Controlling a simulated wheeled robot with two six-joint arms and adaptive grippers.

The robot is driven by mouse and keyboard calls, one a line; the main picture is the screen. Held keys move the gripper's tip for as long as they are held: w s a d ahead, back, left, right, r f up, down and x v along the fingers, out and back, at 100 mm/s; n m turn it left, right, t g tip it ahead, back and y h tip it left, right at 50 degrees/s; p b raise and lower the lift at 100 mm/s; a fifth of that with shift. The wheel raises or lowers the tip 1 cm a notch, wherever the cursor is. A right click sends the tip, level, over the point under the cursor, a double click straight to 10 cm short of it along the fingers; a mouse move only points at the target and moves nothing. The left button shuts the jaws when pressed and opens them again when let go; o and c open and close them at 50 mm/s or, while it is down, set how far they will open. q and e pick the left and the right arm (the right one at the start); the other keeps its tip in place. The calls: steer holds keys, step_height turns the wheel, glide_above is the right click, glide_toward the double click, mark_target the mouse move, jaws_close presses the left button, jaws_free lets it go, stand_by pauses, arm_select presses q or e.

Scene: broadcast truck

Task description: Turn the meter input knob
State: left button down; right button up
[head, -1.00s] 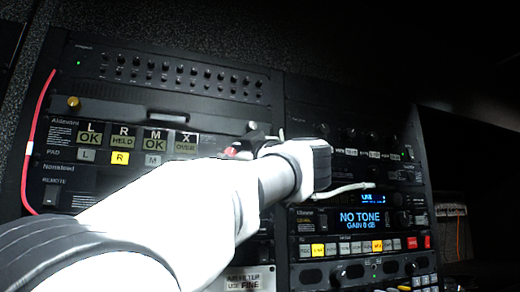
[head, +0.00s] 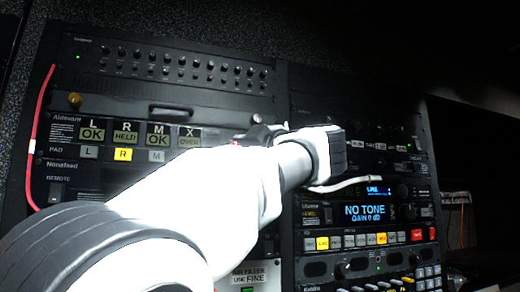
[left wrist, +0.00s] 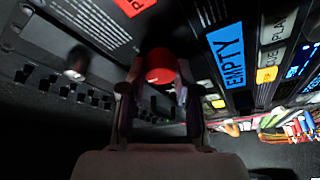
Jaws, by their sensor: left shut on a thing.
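A red round knob (left wrist: 160,66) sits between the fingers of my left gripper (left wrist: 157,84) in the left wrist view. The gripper is shut on this knob, with a dark finger at each side of it. In the head view my left gripper (head: 262,135) is at the rack panel, mostly behind my white arm, and the knob is nearly hidden there. No label naming the knob is readable. My right gripper is not in view.
A red cable (head: 34,140) hangs at the left. A pale cable (head: 345,185) runs near my wrist.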

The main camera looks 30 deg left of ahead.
arm_select(q)
steer(key=c, duration=0.8)
jaws_free()
steer(key=shift+r, duration=0.15)
steer(key=v, duration=0.6)
steer(key=shift+d+f, duration=0.35)
